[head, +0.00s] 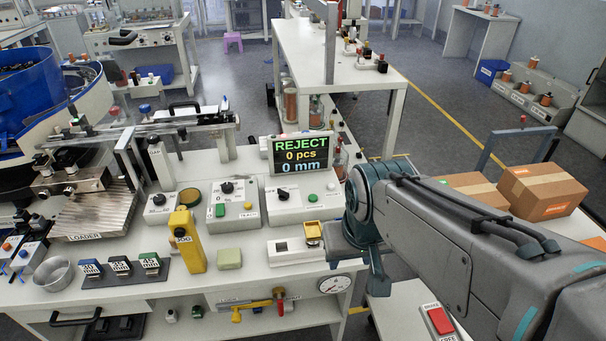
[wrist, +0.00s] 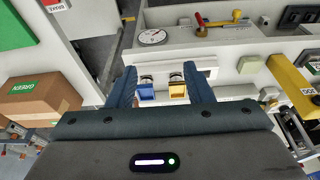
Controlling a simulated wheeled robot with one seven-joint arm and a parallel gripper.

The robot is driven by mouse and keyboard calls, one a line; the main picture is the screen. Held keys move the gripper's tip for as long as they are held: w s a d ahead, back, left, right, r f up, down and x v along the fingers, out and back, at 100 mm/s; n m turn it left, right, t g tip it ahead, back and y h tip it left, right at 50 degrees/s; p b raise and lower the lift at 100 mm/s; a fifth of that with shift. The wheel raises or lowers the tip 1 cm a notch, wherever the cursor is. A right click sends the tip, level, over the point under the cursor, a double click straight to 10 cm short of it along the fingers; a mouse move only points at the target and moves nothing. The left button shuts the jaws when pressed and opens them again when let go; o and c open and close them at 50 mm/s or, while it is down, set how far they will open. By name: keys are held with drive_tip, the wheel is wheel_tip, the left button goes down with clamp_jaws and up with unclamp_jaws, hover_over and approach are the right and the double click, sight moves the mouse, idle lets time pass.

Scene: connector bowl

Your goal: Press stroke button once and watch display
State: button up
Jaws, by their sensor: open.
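The display (head: 302,155) stands at the back of the bench and reads "REJECT", "0 pcs", "0 mm". Several control boxes stand before it; the right one (head: 292,203) has a dark knob and a green button (head: 312,198), the middle one (head: 232,203) a knob and a green button (head: 220,210). Their small labels are too blurred to identify the stroke button. My gripper (head: 358,262) is open at the right end of the bench. In the wrist view, its fingers (wrist: 160,78) are apart, with a blue bin (wrist: 147,92) and yellow bin (wrist: 177,90) showing between them.
A yellow upright post marked JOG (head: 187,241) and a pale green block (head: 229,258) stand left of the gripper. A white holder (head: 290,252) is beside it. A dial gauge (head: 335,284) is on the bench front. Cardboard boxes (head: 541,192) are at right.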

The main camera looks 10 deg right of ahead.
clamp_jaws()
idle(1.5)
